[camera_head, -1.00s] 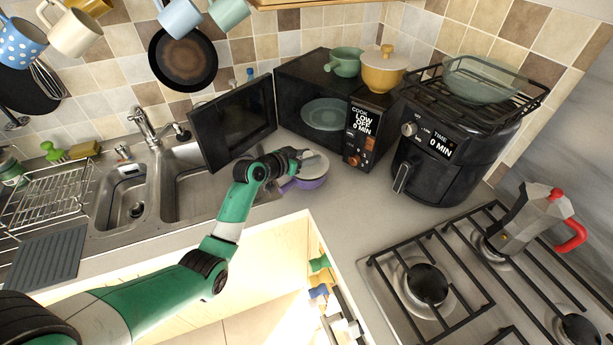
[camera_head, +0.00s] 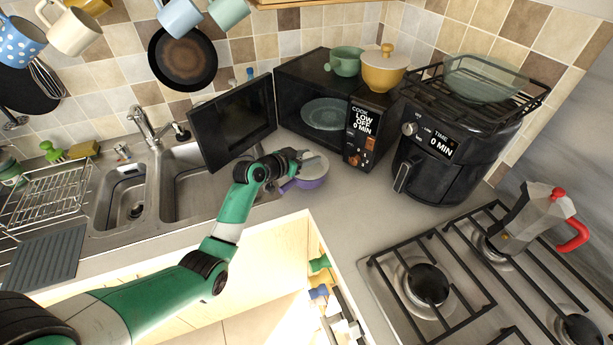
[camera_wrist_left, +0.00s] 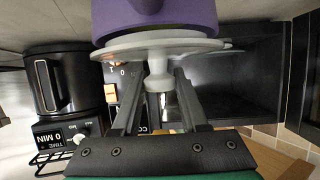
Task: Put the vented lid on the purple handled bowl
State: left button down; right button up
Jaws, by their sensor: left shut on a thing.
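The purple handled bowl (camera_head: 309,184) stands on the counter in front of the open microwave, its handle toward the lower left. The pale grey lid (camera_head: 316,165) lies over the bowl's top. My left gripper (camera_head: 303,155) is at the lid from above. In the left wrist view, which is upside down, its two fingers (camera_wrist_left: 160,92) are shut on the lid's pale knob (camera_wrist_left: 159,70). The lid's disc (camera_wrist_left: 120,45) lies against or very close to the purple bowl (camera_wrist_left: 195,15); I cannot tell whether any gap is left. The vents are not clear. My right gripper is out of view.
The microwave (camera_head: 330,75) has its door (camera_head: 232,122) swung open just left of the bowl. A black air fryer (camera_head: 440,150) stands to the right. The sink (camera_head: 185,185) is left, the hob (camera_head: 420,285) lower right. An open drawer (camera_head: 270,265) is below. Counter right of the bowl is clear.

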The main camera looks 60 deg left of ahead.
pick_arm(q)
jog(key=shift+f+b, duration=0.4)
jog(key=shift+f, duration=0.15)
jog(key=shift+c, duration=1.8)
grip_release()
jog(key=shift+o, duration=0.2)
jog(key=shift+o, duration=1.4)
jog(key=shift+r, duration=0.1)
